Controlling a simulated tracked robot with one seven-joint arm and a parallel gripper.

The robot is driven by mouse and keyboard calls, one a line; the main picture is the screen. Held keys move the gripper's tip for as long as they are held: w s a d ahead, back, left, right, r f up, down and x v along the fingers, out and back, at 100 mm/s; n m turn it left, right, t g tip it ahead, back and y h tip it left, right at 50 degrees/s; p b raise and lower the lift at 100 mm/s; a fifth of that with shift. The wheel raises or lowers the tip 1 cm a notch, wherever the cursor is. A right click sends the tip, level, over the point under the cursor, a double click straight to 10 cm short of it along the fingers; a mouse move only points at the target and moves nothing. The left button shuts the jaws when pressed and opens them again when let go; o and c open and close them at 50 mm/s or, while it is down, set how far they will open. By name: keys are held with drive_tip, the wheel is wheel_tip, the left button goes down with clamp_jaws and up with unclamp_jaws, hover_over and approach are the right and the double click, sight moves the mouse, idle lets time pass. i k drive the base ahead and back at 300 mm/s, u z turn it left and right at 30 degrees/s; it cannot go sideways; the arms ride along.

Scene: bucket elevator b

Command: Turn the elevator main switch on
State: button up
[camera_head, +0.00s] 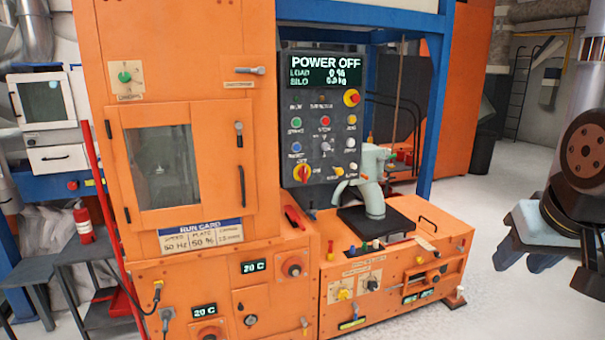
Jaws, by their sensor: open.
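The orange elevator machine (258,278) carries a dark control panel (320,130) with a display (325,71) reading POWER OFF, LOAD 0 %. A red rotary handle on a yellow plate (303,173) sits at the panel's lower left and looks like the main switch; its label is too small to read. Its handle looks roughly upright. A red button on a yellow base (351,98) is at the panel's upper right. My gripper (527,258) hangs at the right edge, open and empty, well apart from the panel; part of it is cut off by the frame.
A pale curved spout (374,190) stands on a black plate before the panel. The orange base (400,270) with knobs juts forward below. A windowed orange door (163,165) is left of the panel. Clear floor (500,310) lies between the machine and my gripper.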

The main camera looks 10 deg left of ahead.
sight(302, 173)
drive_tip(key=z, duration=0.1)
drive_tip(key=i, duration=0.95)
drive_tip(key=u, duration=0.05)
